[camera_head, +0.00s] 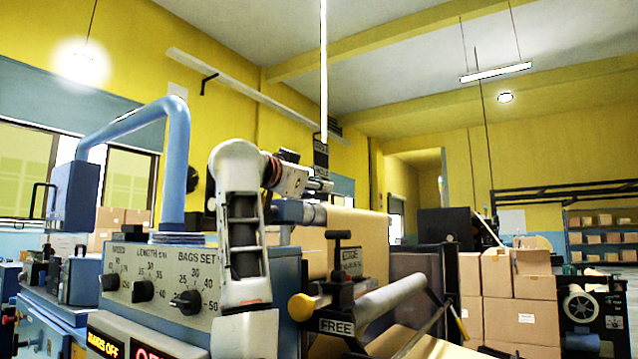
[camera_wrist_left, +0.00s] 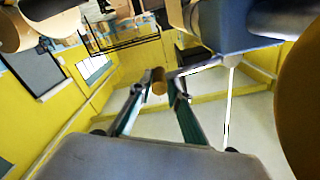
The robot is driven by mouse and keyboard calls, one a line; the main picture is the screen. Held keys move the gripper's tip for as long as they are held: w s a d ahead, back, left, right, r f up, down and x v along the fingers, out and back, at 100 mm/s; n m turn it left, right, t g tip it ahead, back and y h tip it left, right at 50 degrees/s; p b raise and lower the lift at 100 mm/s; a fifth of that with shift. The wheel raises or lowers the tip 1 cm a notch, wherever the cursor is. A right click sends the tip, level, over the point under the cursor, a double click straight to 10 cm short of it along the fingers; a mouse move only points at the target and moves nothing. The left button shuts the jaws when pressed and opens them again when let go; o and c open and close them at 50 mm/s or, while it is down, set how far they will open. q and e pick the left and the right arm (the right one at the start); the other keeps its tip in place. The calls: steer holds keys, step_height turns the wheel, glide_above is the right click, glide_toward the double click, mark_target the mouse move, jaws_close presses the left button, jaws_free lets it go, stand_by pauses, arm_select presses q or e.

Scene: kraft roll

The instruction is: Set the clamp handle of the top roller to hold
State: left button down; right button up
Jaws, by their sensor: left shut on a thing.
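My left gripper (camera_head: 318,185) is at the top of the machine, beside the upper end of the kraft roll (camera_head: 352,225). In the left wrist view its fingers (camera_wrist_left: 160,92) are shut on an orange-tan knob (camera_wrist_left: 158,75), seemingly the clamp handle's knob. In the head view the gripper hides the knob and handle, so I cannot tell the handle's setting. A dark label plate (camera_head: 321,158) stands just above the gripper, its words too small to read. My right gripper is not in view.
A lower roller (camera_head: 390,297) has a yellow-knobbed handle (camera_head: 301,307) beside a FREE plate (camera_head: 337,327). A control box with dials (camera_head: 160,285) and a bent blue pipe (camera_head: 178,150) stand left of my arm. Cartons (camera_head: 510,295) are stacked at the right.

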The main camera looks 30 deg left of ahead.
arm_select(q)
steer(key=shift+w+a+f, duration=0.1)
steer(key=shift+w+f, duration=0.1)
steer(key=shift+f, duration=0.3)
steer(key=shift+w+f, duration=0.15)
steer(key=shift+f, duration=0.3)
steer(key=c, duration=2)
jaws_free()
steer(key=shift+s, duration=0.1)
steer(key=shift+o, duration=0.2)
steer(key=shift+s+r, duration=0.15)
steer(key=shift+s, duration=0.05)
steer(key=shift+a, duration=0.1)
steer(key=shift+s, duration=0.15)
steer(key=s, duration=1.2)
steer(key=shift+a+r, duration=0.25)
steer(key=shift+r, duration=0.2)
steer(key=shift+s, duration=0.1)
